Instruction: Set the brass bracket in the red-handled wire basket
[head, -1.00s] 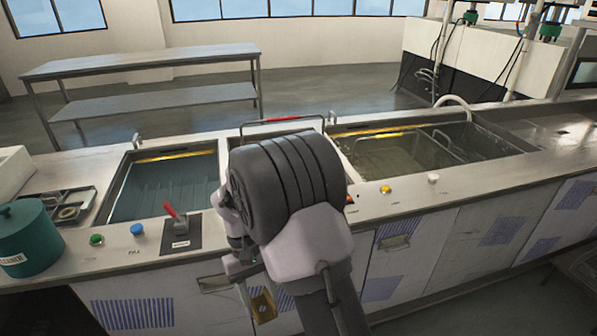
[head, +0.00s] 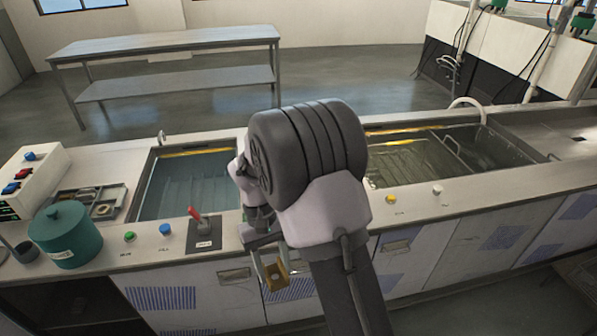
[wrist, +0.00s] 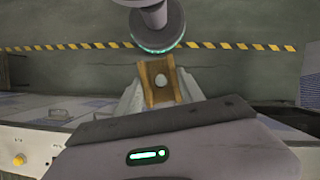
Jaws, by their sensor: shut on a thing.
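The brass bracket (head: 275,278) is a small yellow-brown channel piece held in my gripper (head: 269,262), in front of the counter's cabinet face in the head view. In the wrist view the bracket (wrist: 160,88), with a round pale spot in it, sits between the two fingers of my gripper (wrist: 160,92). The fingers are shut on it, above the floor. The red-handled wire basket does not show now; my arm covers the middle of the counter, where the red handle showed earlier.
A left tank (head: 140,190) and a right tank (head: 372,160) are set into the counter. A wire frame (head: 450,146) stands in the right tank. A teal pot (head: 66,236), a red lever (head: 194,214) and buttons line the left front. A metal table (head: 165,45) stands behind.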

